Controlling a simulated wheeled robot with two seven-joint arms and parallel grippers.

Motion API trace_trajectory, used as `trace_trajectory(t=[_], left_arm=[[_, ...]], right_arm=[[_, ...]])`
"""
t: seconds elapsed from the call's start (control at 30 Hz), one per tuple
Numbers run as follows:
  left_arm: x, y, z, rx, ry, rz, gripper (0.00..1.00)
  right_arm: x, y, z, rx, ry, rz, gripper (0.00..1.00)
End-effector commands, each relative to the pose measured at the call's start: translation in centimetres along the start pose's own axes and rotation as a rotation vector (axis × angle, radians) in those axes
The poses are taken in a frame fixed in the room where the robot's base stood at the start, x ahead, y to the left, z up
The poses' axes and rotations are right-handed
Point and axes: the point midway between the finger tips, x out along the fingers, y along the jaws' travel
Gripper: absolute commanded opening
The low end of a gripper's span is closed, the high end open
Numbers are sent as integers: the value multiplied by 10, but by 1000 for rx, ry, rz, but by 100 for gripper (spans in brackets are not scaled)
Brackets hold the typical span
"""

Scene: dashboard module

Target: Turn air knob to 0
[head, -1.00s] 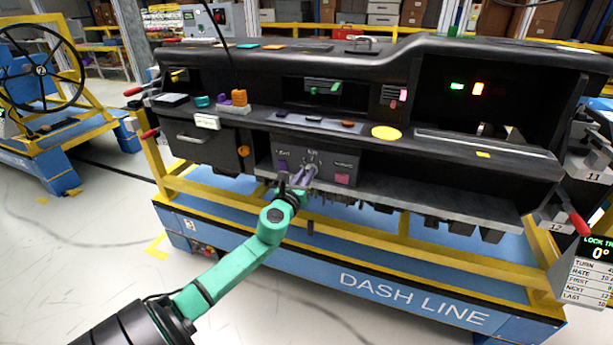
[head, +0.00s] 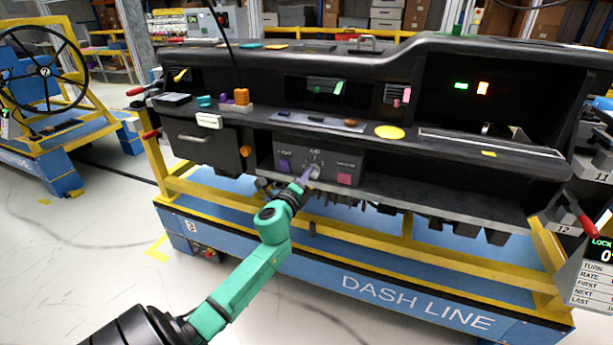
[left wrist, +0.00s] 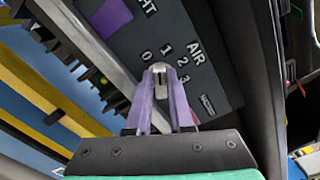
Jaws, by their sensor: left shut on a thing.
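The air knob (left wrist: 159,69) is a small pale metallic knob on a dark panel (left wrist: 213,97), with the marks 0, 1, 2, 3 and the word AIR beside it. My left gripper (left wrist: 161,88) has two purple fingers shut on the knob, one on each side. In the head view, my left gripper (head: 308,176) reaches the panel (head: 328,160) at the lower middle of the dashboard. The fingers hide much of the knob, and I cannot tell which mark it points at. My right gripper is not in view.
A purple button (head: 284,166) lies left of the knob and a pink button (head: 344,180) right of it. A ledge (head: 420,195) runs below the panel. The dashboard sits on a yellow and blue stand (head: 380,262). A red-handled clamp (head: 582,225) stands at the right.

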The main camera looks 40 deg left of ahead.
Motion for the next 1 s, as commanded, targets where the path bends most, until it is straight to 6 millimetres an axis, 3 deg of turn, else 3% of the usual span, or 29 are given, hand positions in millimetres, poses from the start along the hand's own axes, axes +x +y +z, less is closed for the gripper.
trace_trajectory(t=[0.5,1.0], left_arm=[[0,4,0,-403,-1,1,0],[0,6,-2,-510,0,1,0]], right_arm=[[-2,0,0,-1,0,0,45],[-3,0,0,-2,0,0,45]])
